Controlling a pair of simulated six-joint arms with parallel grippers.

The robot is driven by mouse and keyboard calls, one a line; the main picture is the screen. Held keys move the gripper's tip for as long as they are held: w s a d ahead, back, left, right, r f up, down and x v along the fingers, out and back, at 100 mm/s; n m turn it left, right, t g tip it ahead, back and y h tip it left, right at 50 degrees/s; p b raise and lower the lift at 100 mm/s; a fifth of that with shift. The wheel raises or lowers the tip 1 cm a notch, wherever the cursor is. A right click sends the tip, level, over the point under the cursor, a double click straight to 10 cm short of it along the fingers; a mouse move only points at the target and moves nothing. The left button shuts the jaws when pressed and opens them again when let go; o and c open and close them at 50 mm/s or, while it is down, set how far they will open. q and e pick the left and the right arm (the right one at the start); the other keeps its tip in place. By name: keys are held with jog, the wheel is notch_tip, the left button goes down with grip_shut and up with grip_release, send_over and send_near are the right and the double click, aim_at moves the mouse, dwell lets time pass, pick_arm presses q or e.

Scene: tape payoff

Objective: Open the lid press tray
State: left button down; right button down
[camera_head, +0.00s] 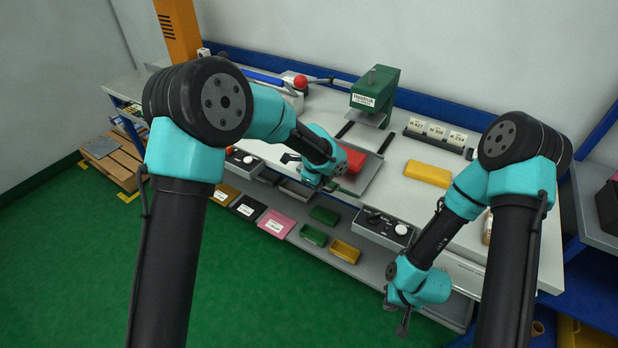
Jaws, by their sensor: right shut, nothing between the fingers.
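The green lid press (376,90) stands at the back of the bench, with two dark rails running forward from under it. A flat grey tray (373,178) lies in front of the press toward the bench's front edge, with a red piece (352,160) on it. My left gripper (334,186) is at the tray's front left, partly hidden by its own wrist; I cannot tell whether it touches the tray or how its fingers stand. My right gripper (403,324) hangs low in front of the bench, pointing down, shut and empty, away from the tray.
A yellow block (428,173) and a labelled rack (436,133) sit right of the press. A red-knobbed lever (301,82) is left of it. Small coloured bins (345,251) stand on the lower shelf.

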pick_arm(q)
jog(key=c, duration=1.2)
grip_release()
jog(key=shift+r, duration=0.1)
notch_tip(320, 180, up, 17)
jog(key=s+a, duration=0.1)
jog(key=s, duration=0.1)
jog(key=shift+s+a, duration=0.3)
jog(key=shift+s, duration=0.1)
